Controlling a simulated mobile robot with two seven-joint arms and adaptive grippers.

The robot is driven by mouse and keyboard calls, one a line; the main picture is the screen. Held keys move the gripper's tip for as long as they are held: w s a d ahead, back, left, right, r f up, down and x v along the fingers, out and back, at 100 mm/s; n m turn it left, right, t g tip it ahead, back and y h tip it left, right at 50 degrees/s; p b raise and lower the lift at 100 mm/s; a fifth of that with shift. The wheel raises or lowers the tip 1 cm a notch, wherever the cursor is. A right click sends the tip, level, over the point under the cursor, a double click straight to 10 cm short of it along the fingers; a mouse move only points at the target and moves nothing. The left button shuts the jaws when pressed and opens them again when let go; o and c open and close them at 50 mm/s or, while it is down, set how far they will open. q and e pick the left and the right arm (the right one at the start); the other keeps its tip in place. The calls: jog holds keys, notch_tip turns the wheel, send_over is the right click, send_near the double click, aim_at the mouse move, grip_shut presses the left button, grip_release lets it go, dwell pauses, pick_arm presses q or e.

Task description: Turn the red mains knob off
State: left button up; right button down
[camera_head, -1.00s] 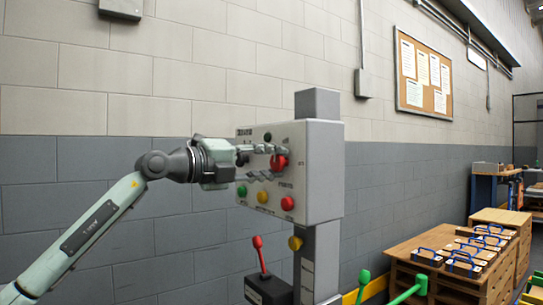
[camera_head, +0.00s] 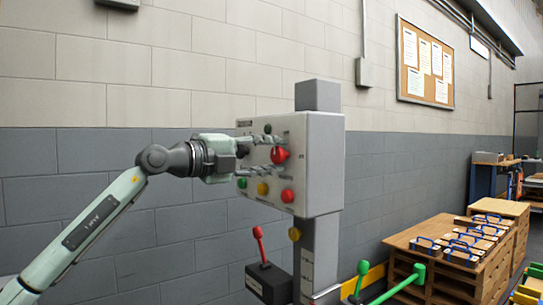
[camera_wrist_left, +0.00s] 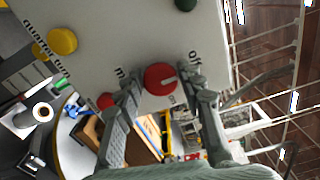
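The red mains knob (camera_head: 279,155) is on the front of the grey control box (camera_head: 322,170). In the left wrist view the knob (camera_wrist_left: 160,79) is round, with a pale line across its face and partly legible lettering around it. My left gripper (camera_head: 277,147) reaches the box from the left. In the left wrist view the fingers of my left gripper (camera_wrist_left: 160,75) are spread, one on each side of the knob. Small gaps seem to show between fingertips and knob, but contact is hard to judge. My right gripper is not in view.
Below the knob are a green button (camera_head: 242,183), a yellow button (camera_head: 262,189) and a red button (camera_head: 288,195). A red-handled lever (camera_head: 259,245) and a green-handled lever (camera_head: 408,282) stand lower.

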pick_arm(q)
jog(key=shift+o, duration=1.2)
jog(key=shift+a, duration=0.1)
jog(key=v, duration=1.2)
